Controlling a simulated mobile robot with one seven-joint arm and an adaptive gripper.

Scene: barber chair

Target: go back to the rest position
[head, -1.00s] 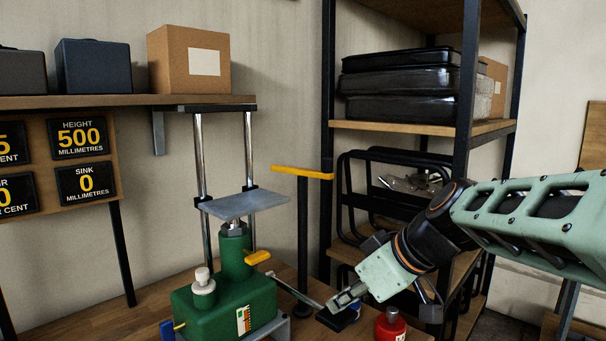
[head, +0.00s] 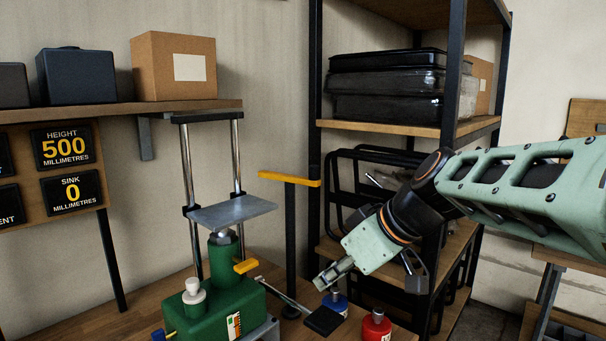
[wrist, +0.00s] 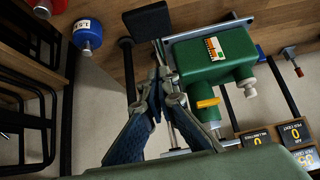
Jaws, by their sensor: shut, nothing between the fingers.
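My gripper (head: 333,274) is shut and empty in the head view, at the right of the green hydraulic pump unit (head: 213,314). It hangs above the dark pad (head: 324,320) at the end of the unit's lever, apart from it in that view. In the wrist view my gripper's fingers (wrist: 158,78) are together, with the green unit (wrist: 212,60) to the right and the dark pad (wrist: 147,22) beyond the tips. A grey plate (head: 232,212) sits on top of the unit's ram between two chrome rods.
A blue weight (head: 336,300) and a red weight (head: 376,326) stand on the bench near the pad. A post with a yellow bar (head: 290,179) rises behind. A shelf rack (head: 408,129) with black cases stands behind my arm. Signs read height 500 and sink 0 millimetres.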

